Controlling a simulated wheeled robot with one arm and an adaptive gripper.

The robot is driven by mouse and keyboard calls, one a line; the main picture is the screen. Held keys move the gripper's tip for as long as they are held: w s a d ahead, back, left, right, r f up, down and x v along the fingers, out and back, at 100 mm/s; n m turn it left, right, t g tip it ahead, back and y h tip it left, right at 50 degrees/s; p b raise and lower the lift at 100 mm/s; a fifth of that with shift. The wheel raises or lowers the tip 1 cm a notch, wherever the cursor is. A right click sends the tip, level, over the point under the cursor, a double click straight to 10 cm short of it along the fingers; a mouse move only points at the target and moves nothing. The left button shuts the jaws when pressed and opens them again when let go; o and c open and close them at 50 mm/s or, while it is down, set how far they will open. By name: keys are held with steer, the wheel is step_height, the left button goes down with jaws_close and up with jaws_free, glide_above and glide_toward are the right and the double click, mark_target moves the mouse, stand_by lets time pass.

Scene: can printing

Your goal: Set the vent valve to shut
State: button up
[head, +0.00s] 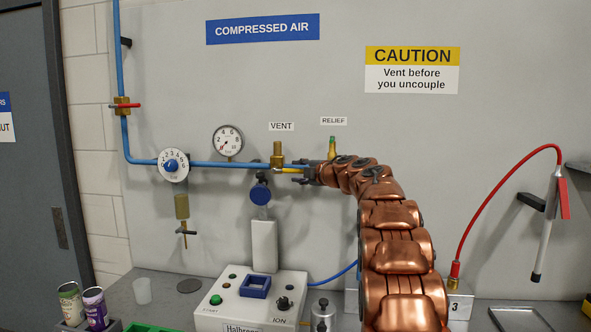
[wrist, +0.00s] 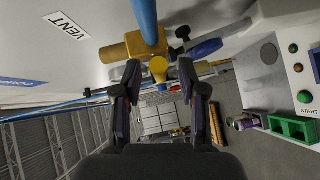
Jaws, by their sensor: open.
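The vent valve is a brass body (head: 277,152) on the blue pipe, under the VENT label (head: 281,127). Its yellow lever (head: 289,170) points right, towards my gripper (head: 308,173). In the wrist view the brass valve body (wrist: 122,50) is just ahead. The lever's yellow end (wrist: 158,70) lies between the two dark fingertips of my gripper (wrist: 160,76), with a gap seen on each side. My gripper is open and holds nothing. My copper arm hides part of the pipe to the right of the valve.
A pressure gauge (head: 228,141) and a regulator dial (head: 173,165) sit left of the valve. The RELIEF valve (head: 332,148) stands close behind my gripper. A blue round knob (head: 260,193) hangs below. The printing machine (head: 250,300) stands on the bench underneath.

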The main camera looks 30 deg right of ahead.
steer(key=shift+w+a+f, duration=0.1)
steer(key=shift+w, duration=0.85)
jaws_close()
